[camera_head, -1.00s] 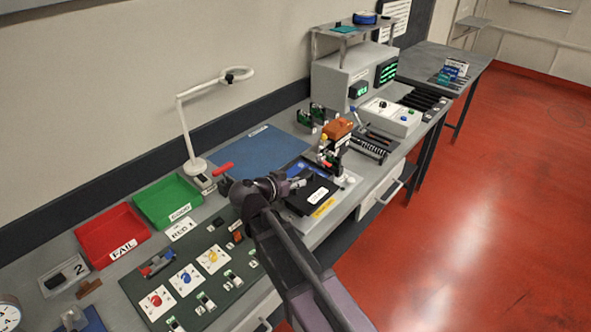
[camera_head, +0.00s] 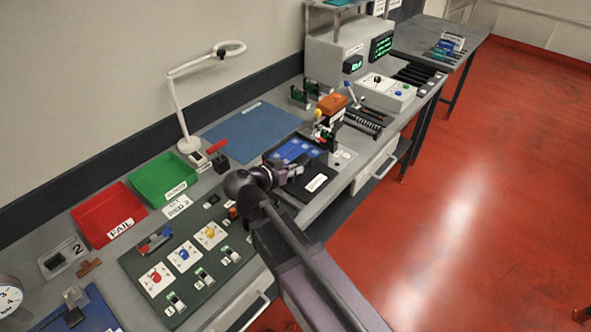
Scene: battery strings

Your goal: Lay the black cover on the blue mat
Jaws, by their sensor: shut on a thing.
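The black cover (camera_head: 316,187) has a white label and is at the front edge of the bench, beside a blue-topped unit (camera_head: 298,150). My gripper (camera_head: 292,173) is shut at the cover's left edge; its fingertips are small and partly hidden by my wrist. Whether the cover is clear of the surface under it is hard to tell. The blue mat (camera_head: 252,131) lies flat and bare on the bench, behind and to the left of my gripper.
A white lamp (camera_head: 188,144) and a red-handled tool (camera_head: 217,146) stand left of the mat. Green (camera_head: 165,175) and red (camera_head: 108,210) trays are farther left. An orange-topped device (camera_head: 331,104) stands to the right. Small green-and-black parts (camera_head: 299,96) stand behind the mat's right end.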

